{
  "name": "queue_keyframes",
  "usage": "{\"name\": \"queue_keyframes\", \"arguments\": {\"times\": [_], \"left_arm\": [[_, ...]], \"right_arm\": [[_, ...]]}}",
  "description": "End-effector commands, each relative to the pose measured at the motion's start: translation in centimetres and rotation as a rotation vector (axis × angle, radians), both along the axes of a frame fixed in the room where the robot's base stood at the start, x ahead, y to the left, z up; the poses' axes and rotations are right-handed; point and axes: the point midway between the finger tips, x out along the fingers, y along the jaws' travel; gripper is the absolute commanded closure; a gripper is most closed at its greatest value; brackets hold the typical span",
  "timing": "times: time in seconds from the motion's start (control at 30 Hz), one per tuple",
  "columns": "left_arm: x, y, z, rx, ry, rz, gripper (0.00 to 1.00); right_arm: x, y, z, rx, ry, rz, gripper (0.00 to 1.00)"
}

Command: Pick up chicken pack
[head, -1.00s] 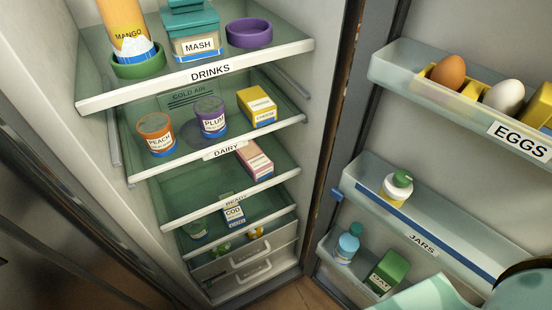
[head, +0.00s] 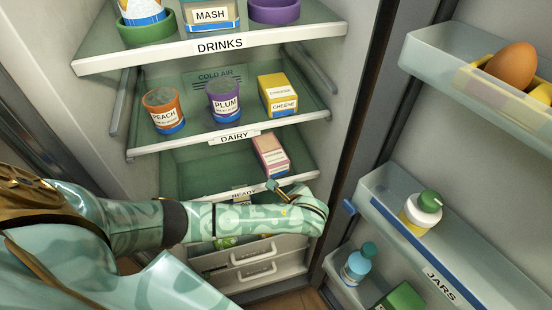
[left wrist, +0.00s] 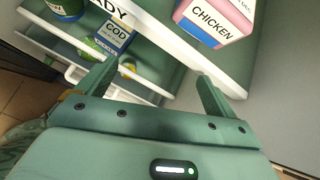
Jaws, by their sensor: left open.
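The chicken pack (head: 271,155) is a pink and white box on the right part of the "READY" shelf, under the dairy shelf. In the left wrist view its "CHICKEN" face (left wrist: 212,22) is at the top right, cut by the frame edge. My left gripper (head: 284,190) is in front of and just below the pack, by the shelf edge. In the left wrist view its two fingers (left wrist: 157,75) are wide apart, with nothing between them and the pack beyond the right finger. My right gripper is out of view.
The "READY" shelf's front lip (left wrist: 170,42) crosses before the fingers. A cod pack (left wrist: 115,35) sits on the shelf below. The dairy shelf (head: 200,143) above holds peach and plum tubs and a cheese box (head: 279,97). The open door with jar racks (head: 420,255) is on the right.

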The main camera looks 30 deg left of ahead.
Motion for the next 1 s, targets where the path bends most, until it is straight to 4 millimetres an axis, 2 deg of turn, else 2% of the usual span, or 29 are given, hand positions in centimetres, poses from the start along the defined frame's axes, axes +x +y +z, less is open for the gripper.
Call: {"name": "queue_keyframes", "arguments": {"times": [0.03,0.1,0.2,0.27,0.37,0.7,0.8,1.0], "left_arm": [[1.4,0.6,2.0,0.097,-0.005,-0.048,0.07],[2.8,1.7,4.4,0.229,0.005,-0.094,0.07],[4.1,2.5,6.9,0.36,0.014,-0.134,0.07],[4.6,3.1,7.7,0.409,0.018,-0.145,0.07],[5.3,4.0,7.7,0.441,0.023,-0.153,0.07],[8.1,7.7,5.0,0.44,0.024,-0.151,0.07],[8.5,8.4,4.9,0.437,0.024,-0.151,0.07],[8.6,8.5,5.1,0.435,0.022,-0.151,0.07]], "right_arm": [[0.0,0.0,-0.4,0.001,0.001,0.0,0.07],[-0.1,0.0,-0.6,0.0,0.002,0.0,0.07],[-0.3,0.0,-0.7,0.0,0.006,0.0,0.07],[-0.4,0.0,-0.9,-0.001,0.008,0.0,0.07],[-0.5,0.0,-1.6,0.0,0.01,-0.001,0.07],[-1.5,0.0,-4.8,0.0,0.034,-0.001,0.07],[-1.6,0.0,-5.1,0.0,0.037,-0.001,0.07],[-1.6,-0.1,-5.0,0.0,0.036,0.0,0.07]]}}
